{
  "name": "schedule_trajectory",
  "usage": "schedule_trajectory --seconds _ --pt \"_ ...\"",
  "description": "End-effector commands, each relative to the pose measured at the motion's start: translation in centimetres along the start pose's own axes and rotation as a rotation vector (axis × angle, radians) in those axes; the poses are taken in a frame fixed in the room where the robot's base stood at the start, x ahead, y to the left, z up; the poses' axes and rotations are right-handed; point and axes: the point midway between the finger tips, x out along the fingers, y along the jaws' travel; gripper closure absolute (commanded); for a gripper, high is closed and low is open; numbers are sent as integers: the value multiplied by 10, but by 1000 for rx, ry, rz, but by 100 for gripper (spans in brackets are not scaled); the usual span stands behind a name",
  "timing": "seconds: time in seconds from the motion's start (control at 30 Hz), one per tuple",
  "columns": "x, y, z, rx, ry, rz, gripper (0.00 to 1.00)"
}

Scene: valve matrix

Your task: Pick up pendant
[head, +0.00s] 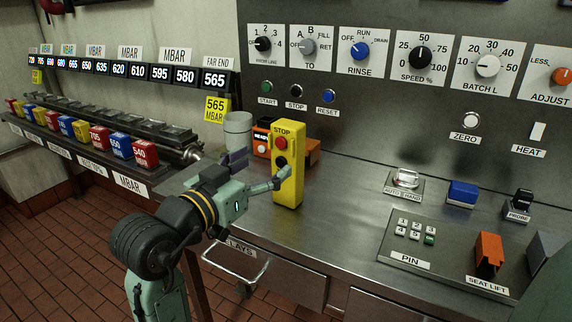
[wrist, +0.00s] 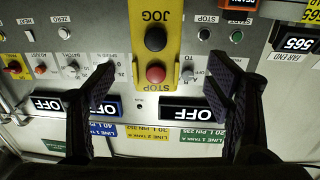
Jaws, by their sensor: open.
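The pendant is a tall yellow box (head: 290,188) with a red STOP button and dark buttons. It stands upright on the steel counter in the head view. In the wrist view the pendant (wrist: 157,35) appears upside down, at the top middle between my fingers, with STOP and JOG labels. My gripper (head: 262,165) is open and empty at the pendant's front left; one finger overlaps its face in the head view. The wrist view shows my gripper's (wrist: 165,75) two dark fingers spread wide on either side of the pendant. Whether they touch it I cannot tell.
A grey cup (head: 238,130) and an orange box (head: 313,151) stand close behind the pendant. A rack of coloured blocks (head: 95,136) lies left. The counter (head: 345,205) is clear right of the pendant, up to the PIN keypad (head: 415,232). A dial panel rises behind.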

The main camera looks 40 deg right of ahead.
Motion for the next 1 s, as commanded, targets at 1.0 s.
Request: schedule_trajectory --seconds 1.0 --pt "89 5 9 2 4 -6 28"
